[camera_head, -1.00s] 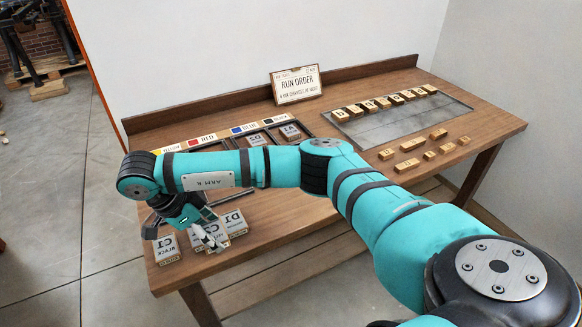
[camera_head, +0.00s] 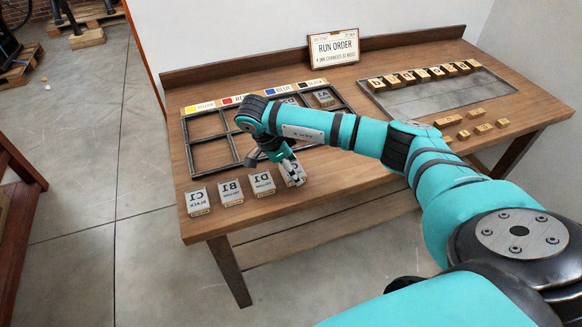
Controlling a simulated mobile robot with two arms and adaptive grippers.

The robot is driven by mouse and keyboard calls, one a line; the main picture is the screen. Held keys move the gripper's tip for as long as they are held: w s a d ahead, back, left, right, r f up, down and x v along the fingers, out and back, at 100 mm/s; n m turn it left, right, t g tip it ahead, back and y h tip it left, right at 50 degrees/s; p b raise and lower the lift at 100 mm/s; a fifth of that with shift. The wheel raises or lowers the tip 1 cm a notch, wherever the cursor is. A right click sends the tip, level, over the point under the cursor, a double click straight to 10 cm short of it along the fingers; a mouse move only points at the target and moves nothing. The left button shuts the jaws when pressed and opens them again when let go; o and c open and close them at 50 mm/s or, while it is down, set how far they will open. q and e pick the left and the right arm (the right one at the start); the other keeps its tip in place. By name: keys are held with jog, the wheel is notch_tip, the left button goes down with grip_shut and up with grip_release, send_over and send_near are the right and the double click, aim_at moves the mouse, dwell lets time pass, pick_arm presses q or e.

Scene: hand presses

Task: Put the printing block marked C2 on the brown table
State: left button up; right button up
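Printing blocks with mirrored marks stand in a row along the front of the brown wooden table (camera_head: 330,208). They look like C1 (camera_head: 199,202), B1 (camera_head: 230,193) and D1 (camera_head: 261,184). A fourth block (camera_head: 295,180) is at the right end of the row, largely covered by my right gripper (camera_head: 291,166); its mark cannot be read. My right gripper points down at this block. Whether its fingers are open or closed around it is unclear. I cannot make out a C2 mark. My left gripper is out of view.
A black divided frame (camera_head: 190,160) lies behind the row, partly hidden by my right arm, with a block (camera_head: 324,98) inside. Small wooden blocks (camera_head: 445,121) and a metal tray (camera_head: 420,98) lie at right. A reddish-brown bench (camera_head: 22,165) is at the left edge.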

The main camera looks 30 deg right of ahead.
jog(key=shift+f, duration=0.4)
jog(key=shift+f, duration=0.2)
jog(key=o, duration=1.2)
jog(key=shift+o, duration=0.2)
jog(key=shift+r, duration=0.1)
jog(key=v, duration=1.2)
jog(key=shift+b, duration=0.3)
jog(key=shift+r, duration=0.1)
